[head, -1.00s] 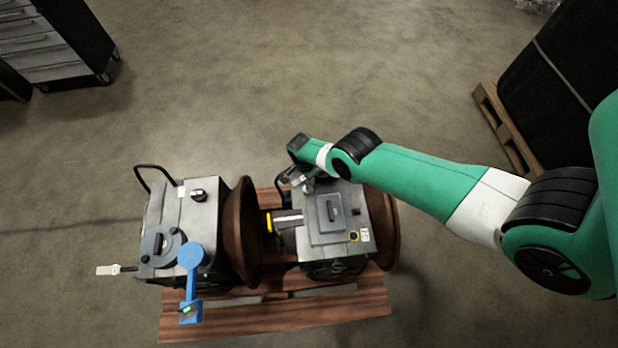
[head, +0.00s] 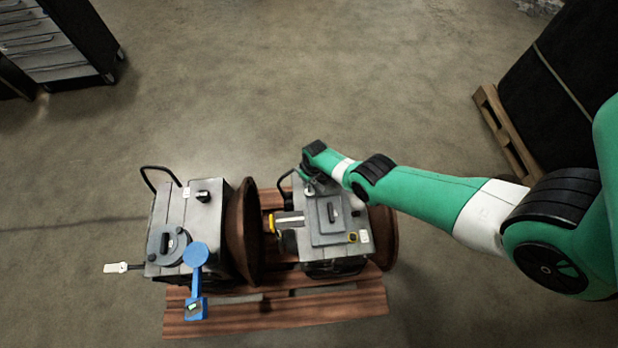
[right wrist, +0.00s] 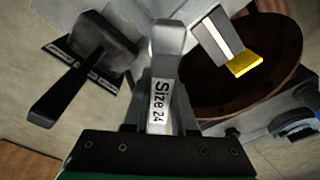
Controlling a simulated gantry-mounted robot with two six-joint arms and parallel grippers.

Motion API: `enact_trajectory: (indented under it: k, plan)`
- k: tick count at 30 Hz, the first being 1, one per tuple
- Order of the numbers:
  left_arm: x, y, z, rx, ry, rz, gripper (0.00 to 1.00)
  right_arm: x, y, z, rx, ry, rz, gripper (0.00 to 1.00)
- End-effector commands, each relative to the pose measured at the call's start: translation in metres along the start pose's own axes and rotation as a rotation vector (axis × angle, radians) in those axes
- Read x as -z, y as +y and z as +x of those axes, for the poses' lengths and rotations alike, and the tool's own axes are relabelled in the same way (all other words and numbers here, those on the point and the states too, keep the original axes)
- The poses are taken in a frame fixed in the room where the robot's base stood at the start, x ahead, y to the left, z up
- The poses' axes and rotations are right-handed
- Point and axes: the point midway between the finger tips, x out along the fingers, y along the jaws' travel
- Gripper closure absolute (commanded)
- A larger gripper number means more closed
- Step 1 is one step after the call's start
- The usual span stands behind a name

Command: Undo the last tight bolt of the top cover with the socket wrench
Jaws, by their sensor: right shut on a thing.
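My right gripper (head: 311,186) is shut on a grey wrench (right wrist: 166,50) labelled "Size 24", which stretches away from the jaws in the right wrist view. In the head view the gripper is over the far left corner of the right-hand grey housing, and the wrench is mostly hidden there. A dark grey cover plate (head: 324,229) with a black handle lies on top of that housing, nearer the camera than the gripper. I cannot make out the tight bolt or whether the wrench's socket sits on it. My left gripper is not in view.
The left-hand housing (head: 200,225) carries a blue tool (head: 196,256). A rusty wheel disc (head: 243,232) stands between the housings. Both rest on a wooden pallet (head: 340,305). A drawer cabinet (head: 45,45) stands far left. Open floor lies behind.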

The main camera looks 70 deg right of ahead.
Motion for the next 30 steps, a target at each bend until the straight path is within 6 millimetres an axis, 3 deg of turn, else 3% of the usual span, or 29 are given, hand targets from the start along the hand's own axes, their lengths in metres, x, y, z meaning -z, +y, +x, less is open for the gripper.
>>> enact_trajectory:
  k: [18,30]
  plan:
    - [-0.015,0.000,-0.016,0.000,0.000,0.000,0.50,0.001,-0.004,0.001,0.135,-0.004,-1.089,1.00]
    - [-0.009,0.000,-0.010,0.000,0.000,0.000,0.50,0.002,-0.004,-0.008,0.139,-0.002,-1.144,1.00]
